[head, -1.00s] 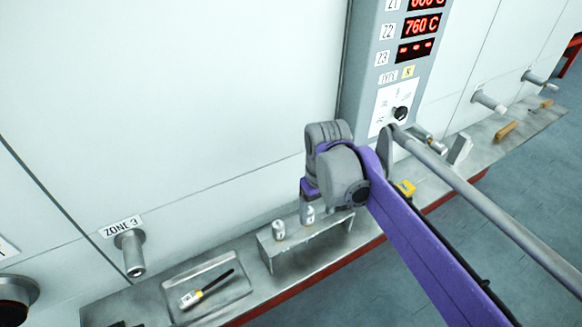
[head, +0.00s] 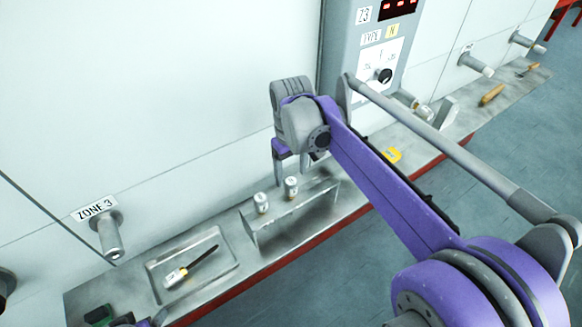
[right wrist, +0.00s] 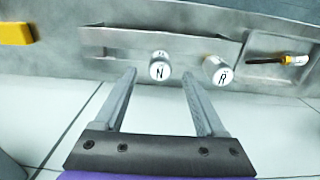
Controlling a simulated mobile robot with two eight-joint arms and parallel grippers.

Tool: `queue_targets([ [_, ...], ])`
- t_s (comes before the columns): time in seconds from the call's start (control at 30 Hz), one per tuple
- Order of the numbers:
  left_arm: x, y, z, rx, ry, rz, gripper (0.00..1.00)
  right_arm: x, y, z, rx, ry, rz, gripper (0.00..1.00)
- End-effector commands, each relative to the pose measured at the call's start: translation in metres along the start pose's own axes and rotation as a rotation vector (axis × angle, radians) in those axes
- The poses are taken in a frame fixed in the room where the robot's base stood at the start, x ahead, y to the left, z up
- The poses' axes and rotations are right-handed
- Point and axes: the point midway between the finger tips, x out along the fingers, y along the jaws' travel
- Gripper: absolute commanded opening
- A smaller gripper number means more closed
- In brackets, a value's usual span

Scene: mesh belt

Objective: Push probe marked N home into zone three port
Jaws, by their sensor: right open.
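The probe marked N (head: 291,187) stands in a raised metal rack (head: 300,216), the right one of two white-capped probes. In the right wrist view its N cap (right wrist: 160,70) faces me. It lies beyond and between the fingertips. My right gripper (head: 291,168) is open and empty, just above and behind the N probe. Its spread fingers show in the right wrist view (right wrist: 158,76). The zone three port (head: 109,238) is a metal tube on the wall at left, below its ZONE 3 label (head: 95,208). Only a sliver of what looks like my left gripper (head: 128,320) shows; its fingers are hidden.
The probe marked R (right wrist: 217,71) stands beside N. A shallow tray (head: 232,262) on the ledge holds a black-and-yellow tool (head: 192,267). A yellow item (head: 393,155) lies farther right. The panel (head: 345,50) shows TYPE N. A green object sits at lower left.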

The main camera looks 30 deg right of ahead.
Motion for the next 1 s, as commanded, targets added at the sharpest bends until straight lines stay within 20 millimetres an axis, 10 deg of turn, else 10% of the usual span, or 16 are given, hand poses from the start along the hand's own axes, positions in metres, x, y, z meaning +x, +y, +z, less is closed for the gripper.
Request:
queue_targets([
  [0.5,0.027,0.0,0.029,0.0,-0.025,0.0,0.77,0.052,0.0,0.001,0.0,-0.001,0.0,0.72],
  [0.9,0.029,0.0,0.031,0.0,-0.026,0.0,0.77,0.055,0.0,0.0,0.0,0.001,0.0,0.72],
  [1.0,0.029,0.0,0.031,0.0,-0.026,0.0,0.77,0.055,0.0,0.0,0.0,0.001,0.0,0.55],
])
